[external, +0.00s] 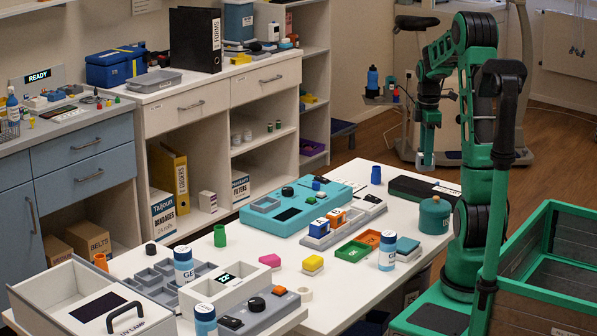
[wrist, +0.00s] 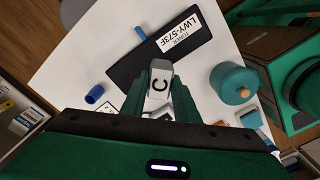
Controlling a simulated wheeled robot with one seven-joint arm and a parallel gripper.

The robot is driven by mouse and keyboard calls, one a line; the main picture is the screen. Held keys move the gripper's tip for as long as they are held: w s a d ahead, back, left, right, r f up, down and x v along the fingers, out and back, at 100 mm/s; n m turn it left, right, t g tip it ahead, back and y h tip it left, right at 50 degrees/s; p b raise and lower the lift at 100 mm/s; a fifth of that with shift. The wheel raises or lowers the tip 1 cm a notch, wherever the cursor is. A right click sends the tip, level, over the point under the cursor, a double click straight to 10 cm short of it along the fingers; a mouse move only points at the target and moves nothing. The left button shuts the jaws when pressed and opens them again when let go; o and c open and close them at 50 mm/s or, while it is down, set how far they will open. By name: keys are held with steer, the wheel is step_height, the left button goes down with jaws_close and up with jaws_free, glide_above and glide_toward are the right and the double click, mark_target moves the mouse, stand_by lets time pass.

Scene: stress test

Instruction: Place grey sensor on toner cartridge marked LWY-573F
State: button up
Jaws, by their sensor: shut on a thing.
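My gripper (external: 426,150) is shut on a small grey block, the grey sensor (wrist: 159,84), which bears a black letter C in the wrist view. In the external view the sensor (external: 425,161) hangs below the fingers, above the far end of the white table. The toner cartridge (wrist: 129,72) is a long black slab lying on the table, with a white label reading LWY-573F. In the wrist view the sensor overlaps its near edge. In the external view the cartridge (external: 410,188) lies below my gripper, with a gap between it and the sensor.
A teal round canister (wrist: 232,82) stands right of the cartridge; it also shows in the external view (external: 434,215). A blue cup (wrist: 95,94) stands to the left. A teal device (external: 290,207) and several trays fill the table's middle. A green-framed crate (external: 550,215) stands at the right.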

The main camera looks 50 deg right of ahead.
steer(key=d+f, duration=0.2)
steer(key=d, duration=0.1)
steer(key=shift+s+d+f, duration=0.1)
steer(key=shift+s+d, duration=0.05)
steer(key=shift+d, duration=0.15)
steer(key=shift+f, duration=1.95)
steer(key=o, duration=1.1)
steer(key=shift+f, duration=0.1)
